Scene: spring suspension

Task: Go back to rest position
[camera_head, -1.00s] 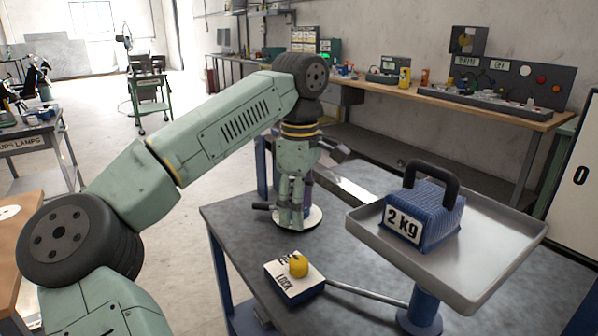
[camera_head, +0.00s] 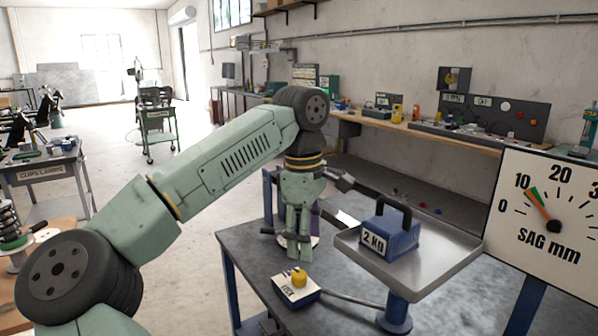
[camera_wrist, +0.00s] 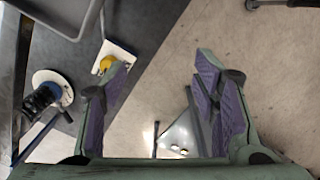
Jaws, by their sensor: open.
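My gripper (camera_head: 297,254) points down beside the grey worktable (camera_head: 258,258) in the head view. In the wrist view its purple-padded fingers (camera_wrist: 165,76) are apart with nothing between them. A white lock box with a yellow knob (camera_head: 297,289) sits on the table; it also shows near the left finger in the wrist view (camera_wrist: 112,58). A blue 2 kg weight (camera_head: 391,236) with a black handle rests on the metal tray (camera_head: 440,262). My gripper and wrist partly hide the round white base behind them; the wrist view shows that base (camera_wrist: 42,78) with a dark coil on it.
A bench (camera_head: 460,136) with instruments runs along the back wall. Open floor lies between.

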